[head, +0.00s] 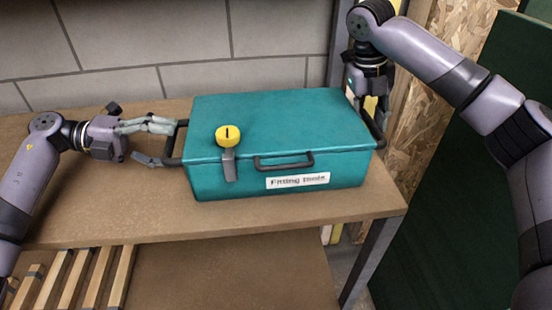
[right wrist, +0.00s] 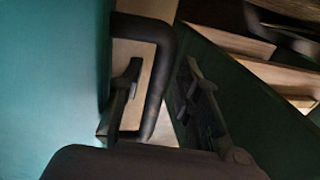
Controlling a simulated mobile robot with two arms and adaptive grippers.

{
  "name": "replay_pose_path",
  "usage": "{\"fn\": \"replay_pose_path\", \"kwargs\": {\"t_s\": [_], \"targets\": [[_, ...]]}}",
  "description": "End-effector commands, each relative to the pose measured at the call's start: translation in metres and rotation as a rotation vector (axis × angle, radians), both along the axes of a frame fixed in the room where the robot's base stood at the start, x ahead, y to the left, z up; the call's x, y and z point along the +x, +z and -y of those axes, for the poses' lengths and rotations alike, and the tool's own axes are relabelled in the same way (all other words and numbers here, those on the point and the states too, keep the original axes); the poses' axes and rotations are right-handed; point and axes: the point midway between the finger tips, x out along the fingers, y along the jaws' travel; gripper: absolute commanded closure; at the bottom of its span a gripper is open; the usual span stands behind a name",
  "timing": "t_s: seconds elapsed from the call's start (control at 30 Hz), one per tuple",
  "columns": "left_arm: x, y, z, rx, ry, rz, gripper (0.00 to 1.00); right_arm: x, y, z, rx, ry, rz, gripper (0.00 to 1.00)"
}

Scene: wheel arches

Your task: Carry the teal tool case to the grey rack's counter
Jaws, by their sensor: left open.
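The teal tool case (head: 275,125) sits shut and flat on a wooden-topped bench. It has a black front handle (head: 284,163), a yellow-topped latch or lock (head: 228,137) and a white label. My left gripper (head: 166,145) is open at the case's left side handle (head: 176,150), its fingers apart near the bar. My right gripper (head: 371,98) points down at the right side handle (head: 373,128). In the right wrist view my right gripper (right wrist: 160,95) has its fingers apart, one each side of the handle bar (right wrist: 161,75). I cannot identify the grey rack's counter here.
The bench top (head: 110,210) is bare around the case. A grey block wall (head: 130,45) stands close behind. Wooden slats (head: 85,275) lie on a lower shelf at left. A chipboard panel (head: 455,50) and dark green panel (head: 450,180) stand at right.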

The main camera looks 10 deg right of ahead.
Motion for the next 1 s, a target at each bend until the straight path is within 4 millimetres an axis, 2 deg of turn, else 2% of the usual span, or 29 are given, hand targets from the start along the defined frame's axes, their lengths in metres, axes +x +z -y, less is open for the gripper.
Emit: {"fn": "replay_pose_path", "kwargs": {"t_s": [0.3, 0.5, 0.67, 0.93, 1.0], "targets": [[0.01, 0.015, -0.066, 0.002, 0.005, 0.0, 0.33, 0.0, -0.001, -0.002, 0.001, 0.004, -0.001, 0.66], [0.013, 0.021, -0.094, 0.001, 0.003, 0.001, 0.33, 0.0, -0.001, -0.002, 0.001, 0.004, -0.001, 0.66], [0.013, 0.022, -0.102, 0.001, 0.001, 0.001, 0.33, 0.0, -0.001, -0.002, 0.001, 0.004, -0.001, 0.66], [0.013, 0.022, -0.103, 0.001, 0.0, 0.001, 0.33, 0.0, -0.001, -0.001, 0.001, 0.003, -0.001, 0.66], [0.013, 0.022, -0.103, 0.001, 0.0, 0.001, 0.33, 0.0, -0.001, -0.001, 0.001, 0.003, -0.001, 0.61]]}}
